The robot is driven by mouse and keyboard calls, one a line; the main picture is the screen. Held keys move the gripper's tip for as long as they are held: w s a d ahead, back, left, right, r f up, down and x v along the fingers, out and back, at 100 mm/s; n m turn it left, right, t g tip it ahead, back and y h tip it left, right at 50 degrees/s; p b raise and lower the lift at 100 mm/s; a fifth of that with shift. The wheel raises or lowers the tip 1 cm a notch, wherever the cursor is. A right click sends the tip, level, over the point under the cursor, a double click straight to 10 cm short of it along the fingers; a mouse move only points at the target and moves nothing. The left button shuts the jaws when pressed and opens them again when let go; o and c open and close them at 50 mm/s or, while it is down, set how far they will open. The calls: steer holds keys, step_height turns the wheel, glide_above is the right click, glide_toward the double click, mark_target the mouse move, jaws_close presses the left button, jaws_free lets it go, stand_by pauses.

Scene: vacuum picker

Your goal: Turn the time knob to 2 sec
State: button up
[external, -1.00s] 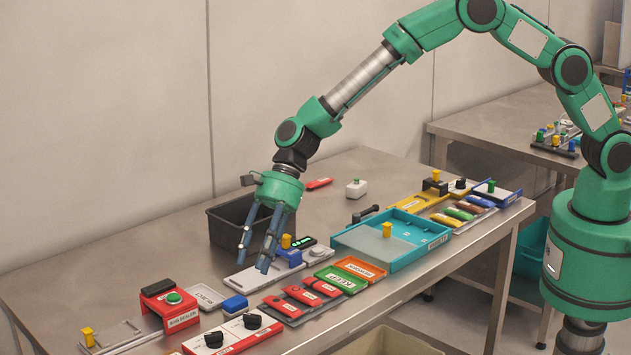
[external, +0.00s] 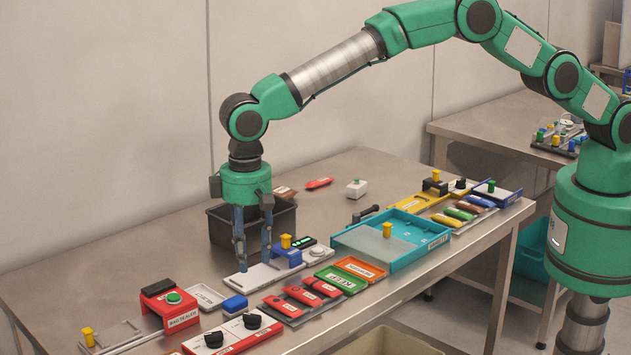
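Two black knobs, a front one (external: 214,340) and a rear one (external: 252,321), sit on a red and white panel (external: 232,334) at the table's front edge. Their labels and settings are too small to read, so I cannot tell which is the time knob. My gripper (external: 254,264) points straight down with its two blue fingers apart and nothing visible between them. It is behind the knob panel, over or at the white plate (external: 238,283) beside the blue block with a yellow knob (external: 286,241). I cannot tell whether the fingertips touch the plate.
Red packs on a dark tray (external: 290,313) lie to the right. A dark bin (external: 222,228) stands behind my gripper.

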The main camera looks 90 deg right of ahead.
mark_target(249, 327)
steer(key=shift+f, duration=0.2)
step_height(249, 327, down, 14)
steer(key=shift+r, duration=0.25)
stand_by(0.7)
jaws_close()
